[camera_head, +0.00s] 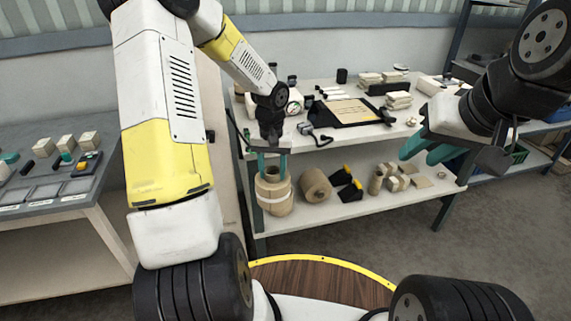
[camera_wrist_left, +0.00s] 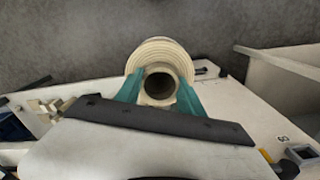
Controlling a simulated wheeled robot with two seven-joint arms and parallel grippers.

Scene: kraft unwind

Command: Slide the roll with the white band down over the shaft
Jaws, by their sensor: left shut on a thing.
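The roll with the white band (camera_head: 273,197) is a tan kraft roll, roughly upright in front of the shelf unit's left end. My left gripper (camera_head: 271,168) points down at its top, with teal fingers shut on it. In the left wrist view the roll (camera_wrist_left: 178,53) shows pale rings around a dark hollow core, between the fingers of my left gripper (camera_wrist_left: 158,92). I cannot make out the shaft in either view; whether it is inside or below the roll is hidden. My right gripper (camera_head: 428,150) is empty at the right, its teal fingers apart.
Another kraft roll (camera_head: 316,185) lies on the lower shelf (camera_head: 340,216), beside black-and-yellow wedges (camera_head: 350,192) and small tan pieces. The upper shelf holds a black clipboard-like tray (camera_head: 350,111) and stacked pads. A grey side table (camera_head: 60,195) stands at left.

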